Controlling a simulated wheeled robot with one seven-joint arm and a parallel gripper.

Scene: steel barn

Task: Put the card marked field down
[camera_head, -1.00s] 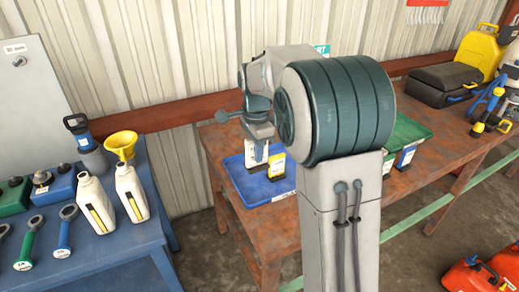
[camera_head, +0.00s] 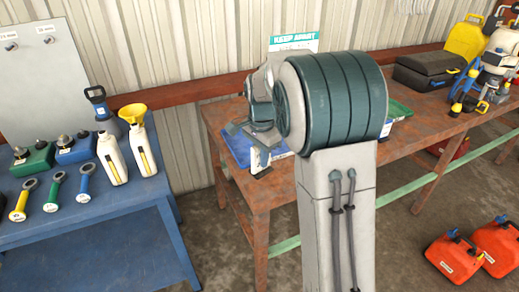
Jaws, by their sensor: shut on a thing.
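My gripper (camera_head: 257,164) is small in the head view, at the front left of the blue tray (camera_head: 238,148) on the rusty-brown bench. It points down and is shut on a thin, pale thing that I take to be the card; it is mostly hidden by the fingers, and no marking on it can be read. I cannot tell whether it touches the tray or the bench. My arm hides much of the tray and what lies in it. A green tray (camera_head: 399,109) shows partly behind my arm, to the right.
A "KEEP APART" sign (camera_head: 295,42) stands behind my arm. The brown bench (camera_head: 425,115) has clear room right of my arm, before a black case (camera_head: 432,72). A blue table (camera_head: 100,235) with bottles and tools stands at left. Red cans (camera_head: 455,258) are on the floor.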

